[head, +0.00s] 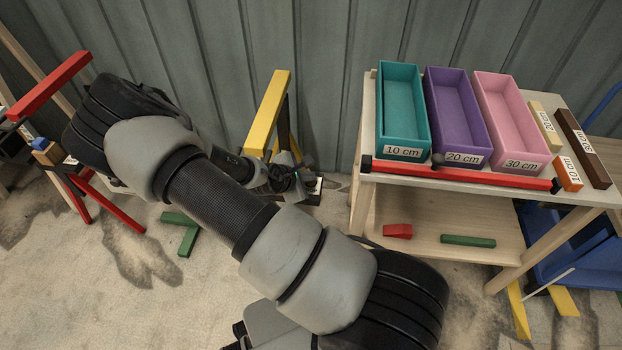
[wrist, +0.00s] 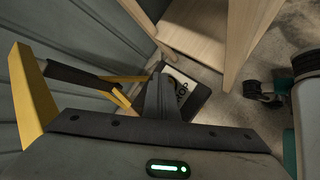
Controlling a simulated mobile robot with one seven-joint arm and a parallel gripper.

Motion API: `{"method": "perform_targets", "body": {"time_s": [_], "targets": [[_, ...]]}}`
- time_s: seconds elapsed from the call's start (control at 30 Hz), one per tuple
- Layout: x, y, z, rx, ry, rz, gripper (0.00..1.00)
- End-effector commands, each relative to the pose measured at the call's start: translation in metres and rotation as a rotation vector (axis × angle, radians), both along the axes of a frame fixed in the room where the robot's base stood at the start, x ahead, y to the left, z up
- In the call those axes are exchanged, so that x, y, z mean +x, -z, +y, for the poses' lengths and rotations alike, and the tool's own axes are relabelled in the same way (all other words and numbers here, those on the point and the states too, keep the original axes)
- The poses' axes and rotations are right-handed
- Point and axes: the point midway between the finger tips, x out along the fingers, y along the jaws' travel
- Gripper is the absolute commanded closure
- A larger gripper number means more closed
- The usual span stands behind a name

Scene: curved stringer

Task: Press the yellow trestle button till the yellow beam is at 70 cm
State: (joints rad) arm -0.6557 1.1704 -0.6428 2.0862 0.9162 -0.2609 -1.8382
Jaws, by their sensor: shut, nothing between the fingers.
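The yellow beam (head: 268,112) tops a trestle with a dark post and yellow legs, against the wall. In the wrist view the beam (wrist: 36,100) is at the left, with yellow legs (wrist: 122,95) behind my gripper. My gripper (head: 288,190) is low beside the trestle's foot, pointing down, partly hidden by my arm. In the wrist view my gripper (wrist: 162,82) is shut and empty, in front of a dark-edged pale plate (wrist: 183,88) on the floor. The yellow button cannot be made out, and contact is unclear. No height reading is legible.
A wooden table (head: 480,180) stands right, bearing teal (head: 402,143), purple (head: 460,148) and pink (head: 520,148) bins and a red bar (head: 460,172). A red trestle (head: 52,85) stands left. Green pieces (head: 186,238) lie on the floor between.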

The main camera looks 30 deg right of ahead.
Motion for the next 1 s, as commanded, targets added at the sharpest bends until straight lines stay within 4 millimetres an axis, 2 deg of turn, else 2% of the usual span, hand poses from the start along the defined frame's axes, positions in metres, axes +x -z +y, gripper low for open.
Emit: {"method": "perform_targets", "body": {"time_s": [0.1,0.47,1.0], "targets": [[0.000,-0.006,0.001,0.000,-0.001,0.002,1.00],[0.000,-0.008,0.001,0.000,-0.001,0.001,1.00],[0.000,-0.062,0.001,-0.001,-0.001,0.001,1.00]]}}
